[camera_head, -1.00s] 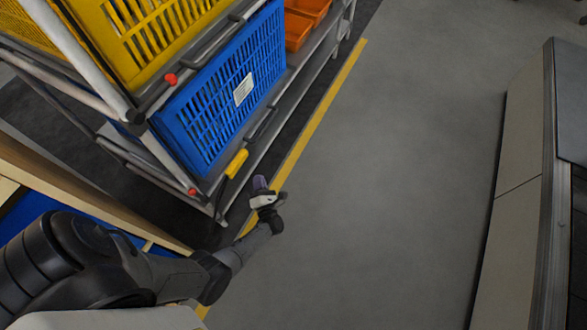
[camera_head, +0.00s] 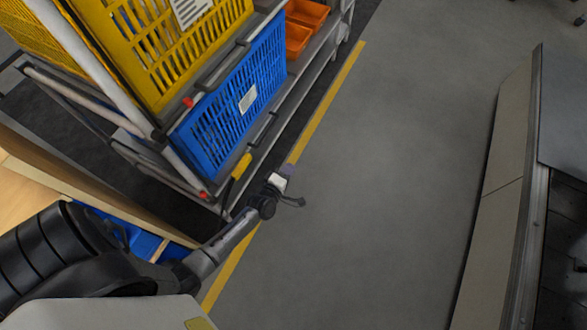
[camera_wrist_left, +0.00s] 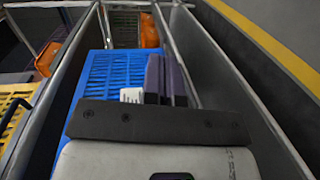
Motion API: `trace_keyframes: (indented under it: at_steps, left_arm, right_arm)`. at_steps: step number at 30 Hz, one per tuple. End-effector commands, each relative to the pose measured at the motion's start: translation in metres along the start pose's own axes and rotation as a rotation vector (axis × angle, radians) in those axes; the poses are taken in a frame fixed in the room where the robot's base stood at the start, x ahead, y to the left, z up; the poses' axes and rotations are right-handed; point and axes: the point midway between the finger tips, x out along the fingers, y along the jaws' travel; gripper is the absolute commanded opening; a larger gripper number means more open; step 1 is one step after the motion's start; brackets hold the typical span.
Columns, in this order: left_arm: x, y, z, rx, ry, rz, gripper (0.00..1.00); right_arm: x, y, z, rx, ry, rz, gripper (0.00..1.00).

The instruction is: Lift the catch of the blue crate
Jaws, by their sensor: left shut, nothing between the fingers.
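The blue crate (camera_head: 215,118) sits on the lower level of a rack, its slotted side and white label facing the aisle. It also shows in the left wrist view (camera_wrist_left: 92,88). A bar with a yellow grip (camera_head: 241,167) runs along the rack edge below it; this looks like the catch, and it looks lowered. My left gripper (camera_head: 284,172) is just right of the yellow grip in the picture, apparently apart from it. Its fingers (camera_wrist_left: 165,78) are shut and empty, in front of the crate in the wrist view. My right gripper is out of view.
A yellow crate (camera_head: 178,55) stands above the blue one. Orange bins (camera_head: 297,40) are farther along the rack. A grey floor with a yellow line (camera_head: 325,108) lies open beside it. A beige-sided conveyor (camera_head: 500,190) stands at the right.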

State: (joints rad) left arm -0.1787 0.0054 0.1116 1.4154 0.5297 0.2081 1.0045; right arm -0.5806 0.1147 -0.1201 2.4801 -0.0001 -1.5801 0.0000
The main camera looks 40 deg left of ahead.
Motion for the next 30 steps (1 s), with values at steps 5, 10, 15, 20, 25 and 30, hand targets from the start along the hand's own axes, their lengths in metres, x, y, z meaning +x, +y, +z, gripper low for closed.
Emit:
trace_keyframes:
  at_steps: [5,10,15,20,25,30]
  left_arm:
    - [-0.015,0.033,0.017,0.165,-0.125,-0.069,0.0]
    - [-0.033,0.056,0.03,0.324,-0.238,-0.131,0.0]
    - [-0.051,0.074,0.041,0.466,-0.334,-0.182,0.0]
    - [-0.064,0.086,0.046,0.566,-0.4,-0.217,0.0]
    - [-0.074,0.094,0.05,0.634,-0.445,-0.239,0.0]
    - [-0.079,0.097,0.051,0.667,-0.465,-0.25,0.0]
  right_arm:
    - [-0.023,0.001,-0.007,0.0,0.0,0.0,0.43]
    - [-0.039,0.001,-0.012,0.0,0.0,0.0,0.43]
    - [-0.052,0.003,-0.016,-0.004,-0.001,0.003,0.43]
    - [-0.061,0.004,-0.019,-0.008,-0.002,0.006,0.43]
    - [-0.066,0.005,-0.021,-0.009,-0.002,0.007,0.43]
    - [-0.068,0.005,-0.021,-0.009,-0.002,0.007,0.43]
